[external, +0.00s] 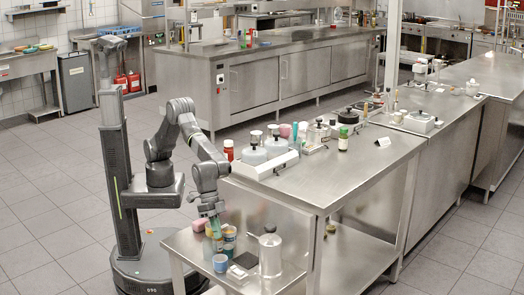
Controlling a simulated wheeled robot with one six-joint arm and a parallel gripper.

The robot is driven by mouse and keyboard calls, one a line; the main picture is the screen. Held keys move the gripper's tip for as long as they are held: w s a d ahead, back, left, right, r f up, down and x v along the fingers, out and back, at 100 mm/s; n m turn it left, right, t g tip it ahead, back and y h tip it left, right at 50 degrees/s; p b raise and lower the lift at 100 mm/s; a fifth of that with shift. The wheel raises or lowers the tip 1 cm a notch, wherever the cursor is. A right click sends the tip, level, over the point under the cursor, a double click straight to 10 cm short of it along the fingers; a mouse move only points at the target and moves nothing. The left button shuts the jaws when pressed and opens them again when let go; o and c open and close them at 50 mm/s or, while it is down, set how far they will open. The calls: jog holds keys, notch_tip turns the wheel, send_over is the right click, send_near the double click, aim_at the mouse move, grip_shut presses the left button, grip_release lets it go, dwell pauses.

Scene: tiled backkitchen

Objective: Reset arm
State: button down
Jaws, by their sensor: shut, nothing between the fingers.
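My arm (178,125) rises from the dark mobile base at left and bends over to the right. My gripper (212,216) hangs down over a low steel side table (190,246). It is shut and empty. Its tips are close to a group of small coloured containers (229,238) on that table; whether they touch cannot be told.
A blue cup (220,263), a small dark item (243,260) and a clear lidded canister (270,253) stand on the low table. A higher steel counter (345,180) beside it holds a white tray (264,165) and bottles. Tiled floor is open at left.

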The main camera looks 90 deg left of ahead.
jog(key=s+a+f+n+t+h+b, duration=0.1)
jog(key=s+a+n+h+b, duration=0.35)
jog(key=s+n+b, duration=0.65)
jog(key=w+a+f+n+t+b, duration=0.1)
jog(key=a+f+n+t+b, duration=0.1)
jog(key=a+n, duration=0.7)
jog(key=w+a+f+n+t+b, duration=0.1)
jog(key=a+f+n+t+b, duration=0.2)
jog(key=a+n, duration=0.7)
jog(key=shift+w+f+n+t+b, duration=0.2)
jog(key=shift+n+t+b, duration=0.25)
jog(key=shift+n+t, duration=0.75)
jog(key=c, duration=2.2)
grip_release()
jog(key=shift+y, duration=0.25)
